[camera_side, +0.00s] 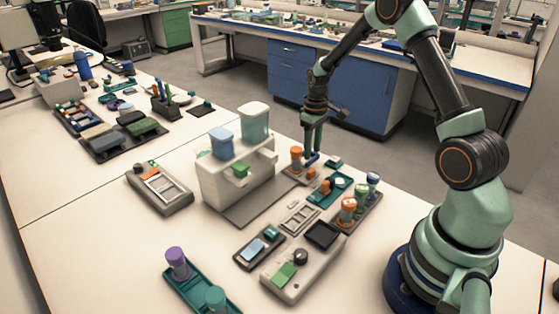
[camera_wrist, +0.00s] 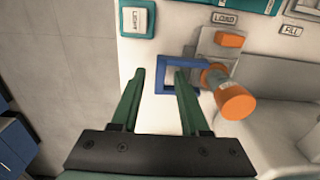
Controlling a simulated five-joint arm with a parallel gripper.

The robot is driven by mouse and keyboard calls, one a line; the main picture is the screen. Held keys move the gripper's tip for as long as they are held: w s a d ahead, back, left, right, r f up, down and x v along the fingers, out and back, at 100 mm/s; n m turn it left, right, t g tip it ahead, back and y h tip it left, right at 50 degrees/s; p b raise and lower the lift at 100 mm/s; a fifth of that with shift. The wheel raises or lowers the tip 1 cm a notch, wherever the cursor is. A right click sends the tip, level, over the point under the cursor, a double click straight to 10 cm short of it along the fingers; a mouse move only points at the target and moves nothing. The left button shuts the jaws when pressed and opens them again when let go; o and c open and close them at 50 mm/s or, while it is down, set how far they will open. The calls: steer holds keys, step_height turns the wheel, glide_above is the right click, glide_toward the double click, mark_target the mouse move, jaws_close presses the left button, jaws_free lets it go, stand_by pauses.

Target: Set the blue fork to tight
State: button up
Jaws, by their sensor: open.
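The blue fork (camera_wrist: 186,61) is a squared blue frame on a pale grey panel, beside an orange knob, in the wrist view. In the side view only a small blue part (camera_side: 314,158) shows by my gripper's tips. My gripper (camera_wrist: 159,76) is open, its two green fingers pointing at the fork. The fork's left bar appears between the fingertips, with a gap on the left; whether the right finger touches the fork cannot be told. My gripper also shows in the side view (camera_side: 313,150), pointing down. The right finger hides part of the fork.
The orange knob (camera_wrist: 235,100) stands close to the right finger. Plates marked LIGHT (camera_wrist: 138,19) and LOAD (camera_wrist: 225,18) lie beyond. A white stand (camera_side: 235,180) with blue and green containers is left of my gripper; a teal tray (camera_side: 330,187) lies in front.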

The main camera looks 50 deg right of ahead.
jaws_close()
stand_by(1.4)
